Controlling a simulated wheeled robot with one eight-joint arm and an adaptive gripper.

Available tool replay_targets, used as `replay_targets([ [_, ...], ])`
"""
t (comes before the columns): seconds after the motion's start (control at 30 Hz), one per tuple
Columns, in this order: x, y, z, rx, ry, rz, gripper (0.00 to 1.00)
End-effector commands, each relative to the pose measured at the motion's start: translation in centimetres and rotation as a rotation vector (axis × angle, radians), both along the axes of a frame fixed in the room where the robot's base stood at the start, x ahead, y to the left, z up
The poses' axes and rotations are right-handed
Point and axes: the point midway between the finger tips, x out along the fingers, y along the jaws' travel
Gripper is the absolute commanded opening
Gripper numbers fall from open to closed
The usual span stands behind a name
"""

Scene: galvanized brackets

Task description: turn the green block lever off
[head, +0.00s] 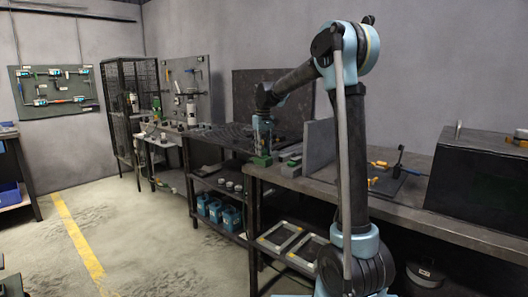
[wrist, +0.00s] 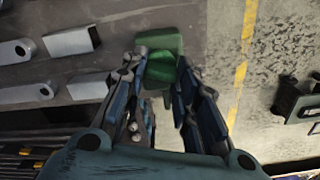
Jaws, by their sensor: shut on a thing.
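The green block lever (wrist: 158,48) shows at the top middle of the wrist view, at the edge of the workbench with floor beyond it. A narrower dark green part (wrist: 167,98) shows below it between the fingers. In the head view the green block (head: 261,161) sits at the front edge of the bench, under my gripper (head: 264,143). In the wrist view my gripper (wrist: 157,76) has a finger on each side of the green piece and is shut on it. The fingers hide part of the lever, and its exact angle is hard to tell.
Several grey metal bars (wrist: 72,42) lie on the bench beside the lever. An upright grey panel (head: 319,143) stands right of my gripper in the head view. Blue containers (head: 214,209) stand on a lower shelf. The floor in front of the bench is clear.

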Motion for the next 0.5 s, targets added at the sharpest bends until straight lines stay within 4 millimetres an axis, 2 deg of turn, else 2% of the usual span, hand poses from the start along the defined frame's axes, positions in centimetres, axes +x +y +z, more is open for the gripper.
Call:
replay_targets([
  [0.2,-0.06,0.04,0.00,0.000,0.000,0.169,0.04],
  [0.5,-0.09,0.06,0.00,0.000,0.000,0.318,0.04],
])
